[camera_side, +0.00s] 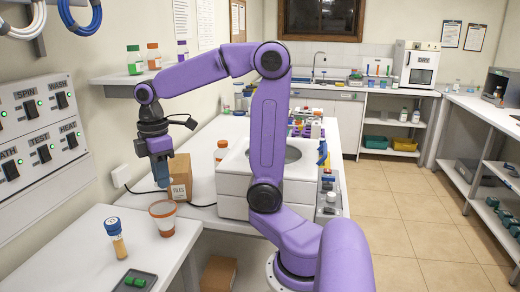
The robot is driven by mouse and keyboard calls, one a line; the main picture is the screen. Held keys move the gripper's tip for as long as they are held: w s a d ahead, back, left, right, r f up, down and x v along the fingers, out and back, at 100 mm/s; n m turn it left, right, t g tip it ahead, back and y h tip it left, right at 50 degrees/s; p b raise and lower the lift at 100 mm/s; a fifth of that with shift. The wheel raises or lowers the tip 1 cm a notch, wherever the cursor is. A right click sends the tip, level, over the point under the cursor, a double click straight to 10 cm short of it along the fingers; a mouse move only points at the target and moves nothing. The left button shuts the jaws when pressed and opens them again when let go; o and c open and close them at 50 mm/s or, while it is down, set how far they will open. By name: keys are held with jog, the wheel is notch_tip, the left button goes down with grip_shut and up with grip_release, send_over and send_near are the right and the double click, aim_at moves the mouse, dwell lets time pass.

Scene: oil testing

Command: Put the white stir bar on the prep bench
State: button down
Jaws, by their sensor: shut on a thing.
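My gripper (161,184) points down at the left. It is just above a cup with an orange rim (162,219), in front of a brown box (181,180). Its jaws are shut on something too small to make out. I cannot see the white stir bar anywhere in this view. A white bench (75,262) fills the lower left and carries the cup. No label shows which bench is the prep bench; another white bench surface (207,200) lies behind.
A blue-capped amber vial (117,238) and a dark tray with a green item (134,281) are on the near bench. A white, orange-capped bottle (221,152) and a white machine with a round opening (233,185) stand behind. The near bench's left part is clear.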

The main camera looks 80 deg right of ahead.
jog(key=w+d+m, duration=0.4)
jog(key=w+d, duration=0.3)
jog(key=d, duration=0.2)
jog(key=m, duration=1)
send_over(210, 192)
notch_tip(210, 192, down, 22)
jog(key=shift+r, duration=0.25)
jog(key=shift+m, duration=0.3)
jog(key=shift+f, duration=2.4)
jog(key=shift+f, duration=0.2)
jog(key=c, duration=1.1)
grip_release()
jog(key=shift+r, duration=0.15)
